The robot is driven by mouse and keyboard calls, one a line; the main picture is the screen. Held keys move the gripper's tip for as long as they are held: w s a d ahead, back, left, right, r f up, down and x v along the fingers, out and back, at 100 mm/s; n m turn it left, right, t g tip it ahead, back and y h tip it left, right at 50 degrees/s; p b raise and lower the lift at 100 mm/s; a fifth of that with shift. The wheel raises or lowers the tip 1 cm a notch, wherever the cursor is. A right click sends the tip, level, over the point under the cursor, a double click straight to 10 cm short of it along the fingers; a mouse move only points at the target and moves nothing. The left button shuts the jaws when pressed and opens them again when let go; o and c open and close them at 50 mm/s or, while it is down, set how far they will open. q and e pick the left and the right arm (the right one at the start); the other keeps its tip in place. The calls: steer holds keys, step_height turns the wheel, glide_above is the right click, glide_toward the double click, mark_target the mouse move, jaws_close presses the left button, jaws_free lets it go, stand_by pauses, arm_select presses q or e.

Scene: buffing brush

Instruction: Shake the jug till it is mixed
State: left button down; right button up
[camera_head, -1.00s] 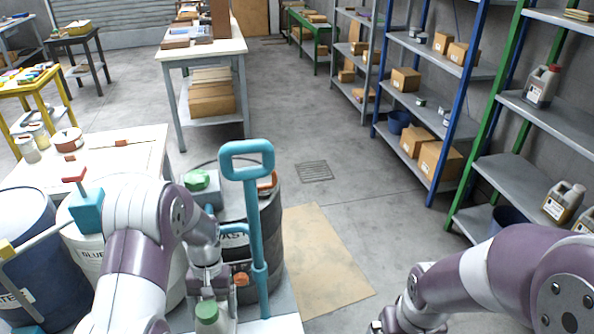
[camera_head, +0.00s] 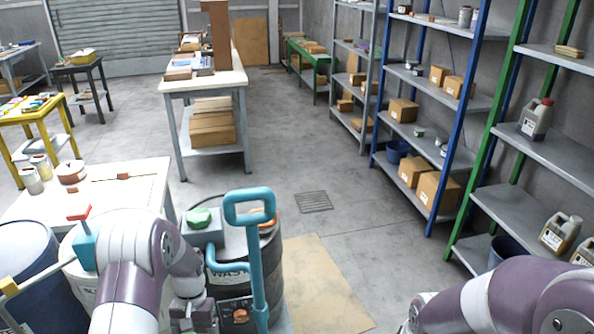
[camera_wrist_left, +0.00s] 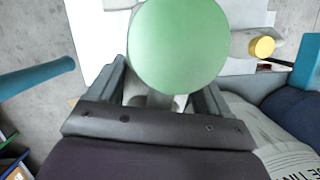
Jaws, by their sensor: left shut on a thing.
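The jug shows in the left wrist view as a round green cap (camera_wrist_left: 180,45) with part of a pale body under it. My left gripper (camera_wrist_left: 165,95) has a finger on each side of the jug's neck, just below the cap, and is shut on it. In the head view my left gripper (camera_head: 195,314) is at the bottom edge, in front of the drums, and the jug is out of frame below. The jug's contents are hidden. My right arm comes in at the lower right of the head view, with its fingers out of frame.
A teal pump handle (camera_head: 249,208) stands close right of my left gripper, by a dark drum (camera_head: 272,255). A blue drum (camera_head: 35,270) is at the left. A white table (camera_head: 145,190) stands behind. Shelves (camera_head: 510,205) line the right; the middle floor is clear.

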arm_select(q)
steer(key=d, duration=0.5)
steer(key=a+p, duration=0.1)
steer(key=a, duration=0.4)
steer(key=d, duration=0.5)
steer(key=a+p, duration=0.1)
steer(key=a, duration=0.4)
steer(key=shift+a, duration=0.1)
steer(key=d, duration=0.5)
steer(key=a+p, duration=0.1)
steer(key=a, duration=0.4)
steer(key=d, duration=0.5)
steer(key=a, duration=0.5)
steer(key=shift+p, duration=0.3)
steer(key=d, duration=0.5)
steer(key=a, duration=0.5)
steer(key=d, duration=0.5)
steer(key=shift+p, duration=0.4)
